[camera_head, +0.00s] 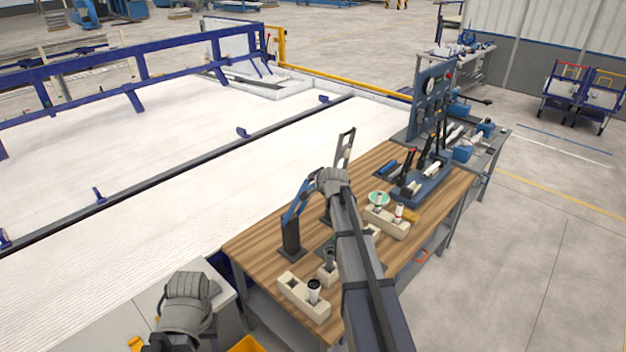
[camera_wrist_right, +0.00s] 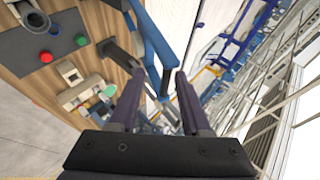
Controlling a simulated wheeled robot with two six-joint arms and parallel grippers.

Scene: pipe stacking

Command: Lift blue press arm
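The blue press arm (camera_head: 298,199) rises from a dark upright post (camera_head: 290,238) at the left edge of the wooden workbench. In the right wrist view the blue press arm (camera_wrist_right: 150,45) runs down to between the tips of my right gripper (camera_wrist_right: 158,76). Its two dark fingers are apart, with a visible gap around the arm, and contact cannot be told. In the head view my right arm reaches over the bench, and its wrist partly hides the press. A grey joint of my left arm shows at the bottom left, but its gripper fingers are not seen.
The wooden bench (camera_head: 262,243) holds cream blocks (camera_head: 304,298) with pipe pieces, a green round part (camera_head: 379,198) and a blue fixture (camera_head: 425,187) with dark levers. A blue gauge panel (camera_head: 432,98) stands behind. A wide white ribbed surface (camera_head: 150,190) lies left of the bench.

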